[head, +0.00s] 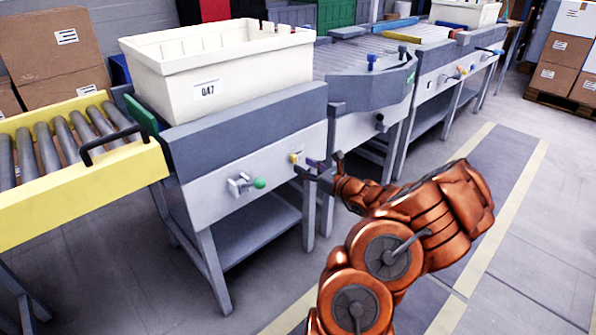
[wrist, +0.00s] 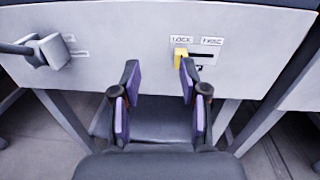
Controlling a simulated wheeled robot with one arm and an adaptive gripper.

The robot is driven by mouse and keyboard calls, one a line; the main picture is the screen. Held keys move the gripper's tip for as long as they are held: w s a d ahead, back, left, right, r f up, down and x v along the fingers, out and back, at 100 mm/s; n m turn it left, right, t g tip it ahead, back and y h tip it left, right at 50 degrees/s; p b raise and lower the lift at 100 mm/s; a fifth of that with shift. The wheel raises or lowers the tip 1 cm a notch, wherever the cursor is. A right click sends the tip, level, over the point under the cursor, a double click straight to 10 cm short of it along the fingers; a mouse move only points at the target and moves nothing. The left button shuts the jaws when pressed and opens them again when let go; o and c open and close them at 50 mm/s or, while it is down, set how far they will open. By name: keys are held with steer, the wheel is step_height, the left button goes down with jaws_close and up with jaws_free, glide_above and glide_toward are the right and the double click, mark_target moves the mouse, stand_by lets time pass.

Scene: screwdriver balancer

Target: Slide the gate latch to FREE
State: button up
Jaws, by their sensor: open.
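The yellow gate latch (wrist: 180,57) is at the left end of a dark slot in the pale front panel, under the word LOCK. A second label, hard to read but apparently FREE, is to its right. The latch also shows in the head view (head: 293,158). My gripper (wrist: 157,84) is open and empty, with purple pads on its fingers. In the wrist view its right fingertip appears just below and beside the latch; I cannot tell whether they touch. In the head view my gripper (head: 314,170) is close to the panel, just right of the latch.
A lever with a green knob (head: 259,183) sticks out of the panel to the left. A cream tote (head: 232,84) marked 047 stands on the station above. A yellow roller conveyor (head: 100,170) adjoins at left, and further stations continue at right. The floor in front is clear.

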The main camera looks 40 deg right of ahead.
mark_target(296, 159)
steer(key=shift+m+h, duration=0.6)
steer(key=shift+h, duration=0.1)
steer(key=shift+w+d+f+b, duration=0.35)
steer(key=shift+w+d, duration=0.1)
steer(key=shift+w, duration=0.65)
steer(key=shift+w+d+f+b, duration=0.3)
steer(key=shift+w+d, duration=0.1)
steer(key=shift+w, duration=0.65)
steer(key=shift+w+d+f+b, duration=0.35)
steer(key=shift+w+d, duration=0.1)
steer(key=shift+w, duration=0.65)
jaws_close()
